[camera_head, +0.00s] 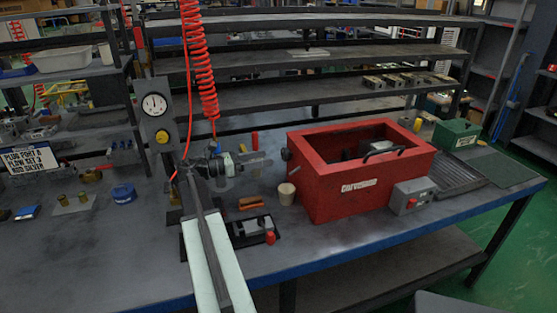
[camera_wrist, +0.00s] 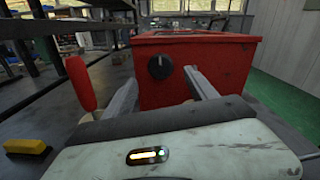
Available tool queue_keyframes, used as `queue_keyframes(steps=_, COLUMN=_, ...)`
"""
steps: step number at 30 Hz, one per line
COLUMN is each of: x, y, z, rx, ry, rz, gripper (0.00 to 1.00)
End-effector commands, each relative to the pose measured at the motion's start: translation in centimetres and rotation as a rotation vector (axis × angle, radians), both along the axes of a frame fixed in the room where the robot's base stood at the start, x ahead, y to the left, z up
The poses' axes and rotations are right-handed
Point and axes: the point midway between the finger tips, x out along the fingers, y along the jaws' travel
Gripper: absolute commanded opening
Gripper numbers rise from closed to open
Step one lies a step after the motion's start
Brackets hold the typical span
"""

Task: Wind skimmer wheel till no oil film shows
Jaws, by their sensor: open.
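The red tank (camera_head: 335,203) stands on the bench right of centre, open at the top. A dark round knob or wheel (camera_head: 286,154) sticks out of its left wall. In the wrist view this dark wheel (camera_wrist: 160,66) faces me and has a light mark on it. My gripper (camera_head: 262,163) is open and empty. In the wrist view its fingers (camera_wrist: 162,90) stand to either side of the wheel, with a gap to the tank wall. The inside of the tank is mostly hidden, and I cannot make out any oil film.
A beige cup (camera_head: 286,194) stands close to the tank's left wall. A grey box with a red button (camera_head: 411,197) is at its front right. A gauge panel (camera_head: 156,115) and a red coiled hose (camera_head: 200,70) are left of my gripper. The left bench front is fairly clear.

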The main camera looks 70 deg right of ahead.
Motion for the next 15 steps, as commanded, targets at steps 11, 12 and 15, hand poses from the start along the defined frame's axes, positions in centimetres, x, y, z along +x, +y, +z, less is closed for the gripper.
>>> queue_keyframes(steps=11, x=-4.8, y=-3.8, z=0.0, rx=0.0, ry=0.0, rz=-0.001, gripper=0.66)
queue_keyframes(steps=12, x=-5.0, y=-4.0, z=0.0, rx=0.0, ry=0.0, rz=-0.001, gripper=0.66)
queue_keyframes(steps=15, x=-5.2, y=-4.2, z=0.0, rx=0.0, ry=0.0, rz=-0.001, gripper=0.66)
